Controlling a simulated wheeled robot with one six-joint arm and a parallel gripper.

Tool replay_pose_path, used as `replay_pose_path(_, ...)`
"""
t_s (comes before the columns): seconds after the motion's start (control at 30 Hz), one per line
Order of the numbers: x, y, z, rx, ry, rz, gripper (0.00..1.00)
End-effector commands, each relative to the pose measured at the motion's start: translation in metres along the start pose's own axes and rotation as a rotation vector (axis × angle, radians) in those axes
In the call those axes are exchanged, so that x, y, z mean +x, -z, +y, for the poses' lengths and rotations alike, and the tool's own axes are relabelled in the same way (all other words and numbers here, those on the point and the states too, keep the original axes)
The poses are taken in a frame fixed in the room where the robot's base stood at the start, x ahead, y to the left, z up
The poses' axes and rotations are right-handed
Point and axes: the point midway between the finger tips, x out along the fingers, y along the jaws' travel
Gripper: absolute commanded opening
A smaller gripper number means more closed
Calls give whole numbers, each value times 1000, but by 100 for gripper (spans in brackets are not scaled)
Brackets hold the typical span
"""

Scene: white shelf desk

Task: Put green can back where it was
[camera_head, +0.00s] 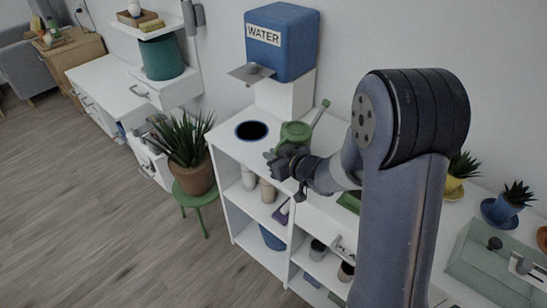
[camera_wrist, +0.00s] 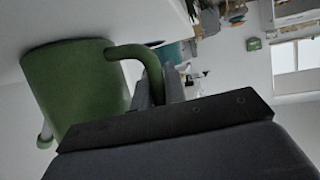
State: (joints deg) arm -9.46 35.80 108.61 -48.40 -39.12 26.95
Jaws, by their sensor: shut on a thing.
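The green can (camera_head: 295,131) is a watering can with a long spout pointing to the upper right. It is at the top of the white shelf desk (camera_head: 227,140), right of a dark round spot with a blue rim (camera_head: 251,131). My gripper (camera_head: 276,160) is in front of it, partly hiding it. In the wrist view the can (camera_wrist: 72,88) fills the left side, and its curved handle runs into my gripper (camera_wrist: 165,85), which is shut on it. I cannot tell whether the can's base touches the desk top.
A blue water dispenser (camera_head: 284,45) with a grey tap stands behind on a white block. A potted plant (camera_head: 190,160) on a green stool is at the left. Shelves below hold cups and bottles. Small plants (camera_head: 505,205) stand on the right.

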Motion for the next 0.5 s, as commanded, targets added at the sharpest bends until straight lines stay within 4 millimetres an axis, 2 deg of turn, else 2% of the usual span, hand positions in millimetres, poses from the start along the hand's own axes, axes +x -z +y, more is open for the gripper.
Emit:
replay_pose_path(0.37,2,-4,0,-2,0,4,0)
replay_pose_path(0.4,2,-4,0,-1,0,2,16)
replay_pose_path(0.5,2,-3,0,-1,0,2,24)
